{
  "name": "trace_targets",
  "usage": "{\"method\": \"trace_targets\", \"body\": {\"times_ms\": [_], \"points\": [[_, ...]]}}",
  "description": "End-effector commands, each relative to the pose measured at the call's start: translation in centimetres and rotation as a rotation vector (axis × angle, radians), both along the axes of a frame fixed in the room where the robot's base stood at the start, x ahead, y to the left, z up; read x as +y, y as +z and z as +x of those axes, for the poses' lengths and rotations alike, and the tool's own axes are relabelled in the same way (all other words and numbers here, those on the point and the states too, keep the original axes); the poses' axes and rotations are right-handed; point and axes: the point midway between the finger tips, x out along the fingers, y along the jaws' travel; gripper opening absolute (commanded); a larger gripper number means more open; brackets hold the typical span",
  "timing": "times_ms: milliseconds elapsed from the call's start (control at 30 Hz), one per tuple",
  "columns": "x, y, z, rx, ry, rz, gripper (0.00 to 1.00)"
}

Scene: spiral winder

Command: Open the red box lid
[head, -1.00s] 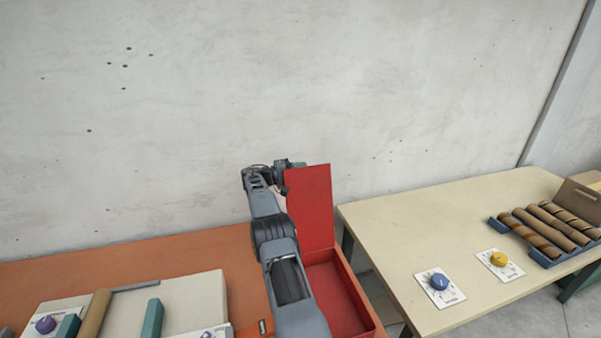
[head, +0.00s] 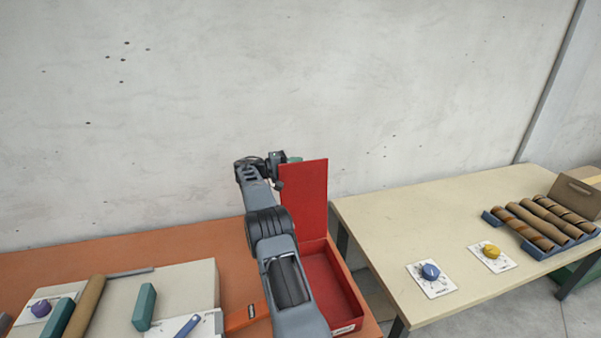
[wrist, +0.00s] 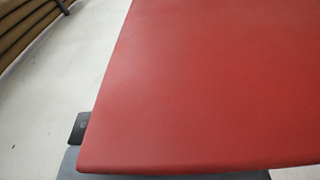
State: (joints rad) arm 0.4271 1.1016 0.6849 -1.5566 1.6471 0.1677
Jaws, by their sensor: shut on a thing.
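The red box (head: 337,292) stands at the right end of the orange table, and its inside shows as open. Its red lid (head: 305,197) stands about upright at the back of the box. My gripper (head: 280,171) is at the lid's upper left edge and shut on the lid; the fingertips are mostly hidden. In the wrist view the lid (wrist: 200,85) fills most of the picture. My arm covers the left part of the box.
The orange table (head: 200,240) holds a pale board (head: 185,290) with teal blocks and a brown tube. A cream table (head: 440,215) to the right carries blue and yellow knobs (head: 430,271) and a rack of brown rolls (head: 540,222). A concrete wall rises behind.

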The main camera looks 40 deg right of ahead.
Motion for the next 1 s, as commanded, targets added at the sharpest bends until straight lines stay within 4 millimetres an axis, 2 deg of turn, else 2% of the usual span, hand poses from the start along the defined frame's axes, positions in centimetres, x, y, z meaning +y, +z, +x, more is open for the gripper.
{"method": "trace_targets", "body": {"times_ms": [33,400,433,633,1000], "points": [[0.3,-0.53,0.07,-0.014,0.002,-0.006,0.0],[0.49,0.01,0.03,-0.03,0.001,-0.016,0.0],[0.49,0.01,0.03,-0.03,0.001,-0.016,0.19],[0.44,0.17,0.0,-0.031,0.001,-0.017,0.38],[0.96,0.19,0.1,-0.031,0.001,-0.018,0.4]]}}
